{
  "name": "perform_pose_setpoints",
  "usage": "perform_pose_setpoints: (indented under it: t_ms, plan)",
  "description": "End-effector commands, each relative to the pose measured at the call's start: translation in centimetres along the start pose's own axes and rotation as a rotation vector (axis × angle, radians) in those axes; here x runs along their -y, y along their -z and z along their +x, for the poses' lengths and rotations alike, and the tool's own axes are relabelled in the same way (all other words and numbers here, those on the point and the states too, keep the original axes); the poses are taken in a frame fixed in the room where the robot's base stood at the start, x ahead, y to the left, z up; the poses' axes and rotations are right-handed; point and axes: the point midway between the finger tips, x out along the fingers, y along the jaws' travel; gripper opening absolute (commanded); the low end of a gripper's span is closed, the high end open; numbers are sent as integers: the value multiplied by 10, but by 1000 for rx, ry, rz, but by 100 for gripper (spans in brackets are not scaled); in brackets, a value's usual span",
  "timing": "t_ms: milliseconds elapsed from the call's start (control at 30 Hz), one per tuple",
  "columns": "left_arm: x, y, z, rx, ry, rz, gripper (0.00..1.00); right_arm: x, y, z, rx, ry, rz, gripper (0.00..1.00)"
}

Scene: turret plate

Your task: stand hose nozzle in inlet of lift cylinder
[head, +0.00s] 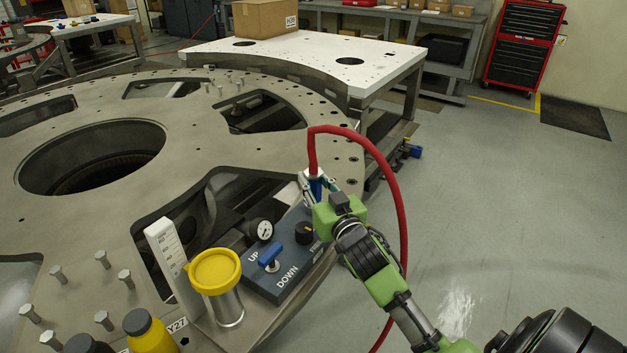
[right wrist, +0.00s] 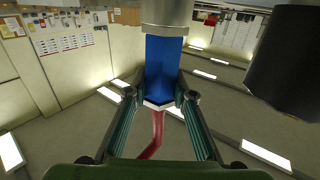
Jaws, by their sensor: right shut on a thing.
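My right gripper (head: 317,188) is shut on the hose nozzle (head: 315,186), over the right end of the control panel. In the right wrist view the gripper (right wrist: 160,98) has both fingers against the nozzle's blue body (right wrist: 162,70), with a silver part (right wrist: 167,13) beyond it. The red hose (head: 386,165) leaves the nozzle's top and loops to the right and down. A metal cylinder with a yellow top (head: 215,270) stands to the left of the gripper, apart from it; it may be the lift cylinder. I cannot make out its inlet. My left gripper is out of view.
The control panel (head: 283,282) carries a gauge (head: 260,229), a blue lever (head: 269,257) and a black knob (head: 304,232). A white scale (head: 168,254) stands left of the yellow top. Bottles (head: 150,333) stand at the front. The turret plate (head: 190,150) has large openings and upright bolts.

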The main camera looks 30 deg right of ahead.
Motion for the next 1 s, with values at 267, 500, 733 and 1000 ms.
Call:
perform_pose_setpoints:
  t_ms: [267,500,733,1000]
  plan:
    - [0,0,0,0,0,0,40,0,-3,0,7,0,1,43]
    - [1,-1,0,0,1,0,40,0,-4,-1,8,0,1,43]
    - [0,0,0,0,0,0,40,1,-5,-26,9,1,2,43]
    - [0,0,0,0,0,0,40,0,-4,-81,10,0,3,43]
